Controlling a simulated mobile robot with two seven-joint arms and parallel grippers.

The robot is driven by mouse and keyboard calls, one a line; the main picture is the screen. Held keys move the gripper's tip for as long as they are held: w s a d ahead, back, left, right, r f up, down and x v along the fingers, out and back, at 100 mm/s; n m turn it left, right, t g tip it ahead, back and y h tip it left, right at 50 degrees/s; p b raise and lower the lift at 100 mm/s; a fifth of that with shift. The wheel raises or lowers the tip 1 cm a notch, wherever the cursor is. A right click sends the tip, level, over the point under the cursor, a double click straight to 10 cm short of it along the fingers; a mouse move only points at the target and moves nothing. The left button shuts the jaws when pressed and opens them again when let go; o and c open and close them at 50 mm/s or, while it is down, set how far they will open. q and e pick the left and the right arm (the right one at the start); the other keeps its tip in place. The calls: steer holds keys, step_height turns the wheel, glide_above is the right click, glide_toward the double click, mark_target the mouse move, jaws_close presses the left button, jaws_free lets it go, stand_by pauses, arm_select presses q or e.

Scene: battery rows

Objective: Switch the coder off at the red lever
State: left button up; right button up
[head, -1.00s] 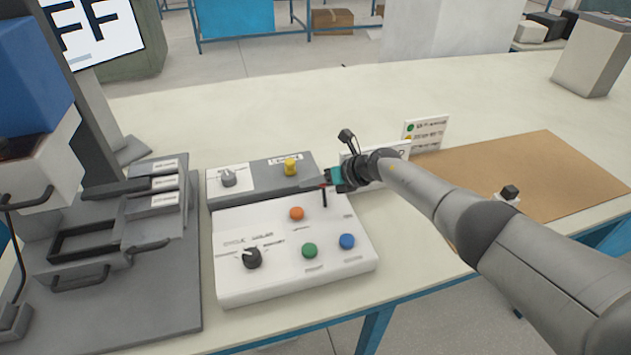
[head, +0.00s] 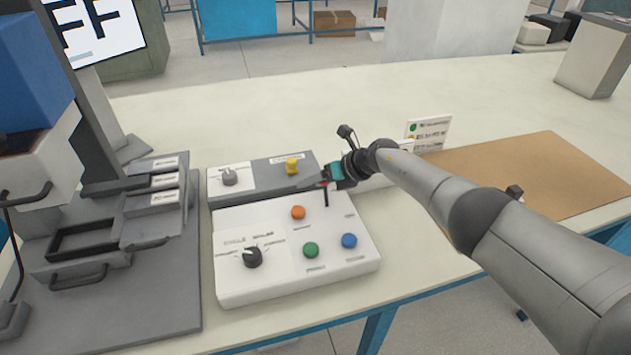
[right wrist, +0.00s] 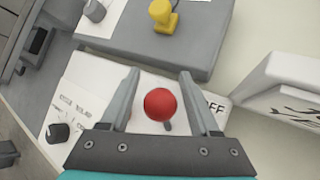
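The red lever shows its round red knob (right wrist: 161,104) in the right wrist view, between the two fingers of my right gripper (right wrist: 157,92). The fingers are open, one on each side of the knob, with a gap on both sides. In the head view my right gripper (head: 315,184) is over the back right of the white control panel (head: 235,285). There the dark lever stem (head: 326,196) stands under it and the knob is mostly hidden. Part of an "OFF" label (right wrist: 214,108) shows beside the right finger. My left gripper is not in view.
The panel carries orange (head: 298,212), green (head: 311,250) and blue (head: 349,240) buttons and a black knob (head: 253,257). A grey box with a yellow knob (head: 292,166) stands behind it. A grey machine (head: 180,310) is at left, a brown mat (head: 560,180) at right.

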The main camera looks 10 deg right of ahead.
steer(key=shift+d+r, duration=0.1)
steer(key=shift+d+r+p, duration=0.1)
steer(key=shift+r+p, duration=0.1)
steer(key=shift+p, duration=0.1)
steer(key=p+v, duration=0.3)
steer(key=v, duration=0.2)
steer(key=shift+s+d+r, duration=0.15)
steer(key=shift+s+r, duration=0.05)
steer(key=p+v, duration=0.3)
steer(key=v, duration=0.6)
steer(key=shift+s, duration=0.1)
